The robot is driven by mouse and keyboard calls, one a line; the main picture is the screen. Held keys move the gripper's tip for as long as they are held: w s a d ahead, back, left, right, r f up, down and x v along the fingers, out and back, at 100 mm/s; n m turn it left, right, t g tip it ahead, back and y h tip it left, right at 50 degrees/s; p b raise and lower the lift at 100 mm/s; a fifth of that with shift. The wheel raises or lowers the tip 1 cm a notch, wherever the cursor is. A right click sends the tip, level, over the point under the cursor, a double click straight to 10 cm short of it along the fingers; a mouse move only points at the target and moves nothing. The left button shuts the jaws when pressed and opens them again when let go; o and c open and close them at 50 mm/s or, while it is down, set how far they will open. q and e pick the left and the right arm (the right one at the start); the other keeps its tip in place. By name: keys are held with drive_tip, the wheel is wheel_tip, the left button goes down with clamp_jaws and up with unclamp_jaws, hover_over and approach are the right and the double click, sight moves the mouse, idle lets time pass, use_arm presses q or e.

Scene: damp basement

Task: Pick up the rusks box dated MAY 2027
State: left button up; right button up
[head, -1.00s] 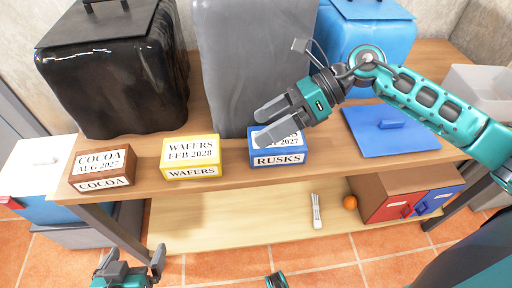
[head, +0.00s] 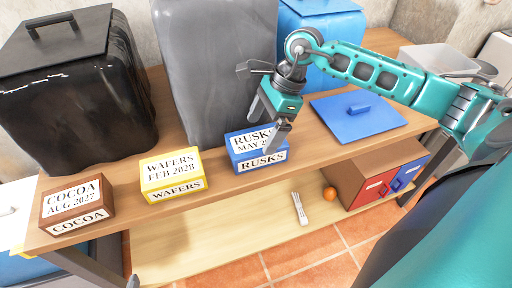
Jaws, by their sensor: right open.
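The blue rusks box (head: 240,150) stands on the wooden table near its front edge. Its top label reads RUSKS and MAY 2, with the rest of the date hidden behind a finger. My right gripper (head: 264,130) is open and empty, fingers pointing down, over the right part of the box. One finger overlaps the box in the picture; I cannot tell whether they touch. Only a small grey tip, probably of my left gripper (head: 132,281), shows at the bottom edge.
A yellow wafers box (head: 172,175) and a brown cocoa box (head: 77,205) stand to the left. A tall grey bin (head: 215,70) rises close behind the rusks box. A blue lid (head: 345,120) lies to the right. A lower shelf (head: 210,240) is below.

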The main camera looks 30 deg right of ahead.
sight(257, 140)
drive_tip(key=shift+b+x, duration=0.3)
drive_tip(key=shift+x, duration=2.9)
drive_tip(key=shift+d, duration=0.1)
drive_tip(key=shift+c, duration=0.2)
drive_tip(key=c, duration=0.7)
drive_tip(key=shift+w, duration=0.1)
drive_tip(key=shift+c, duration=0.5)
drive_tip(key=shift+r, duration=0.15)
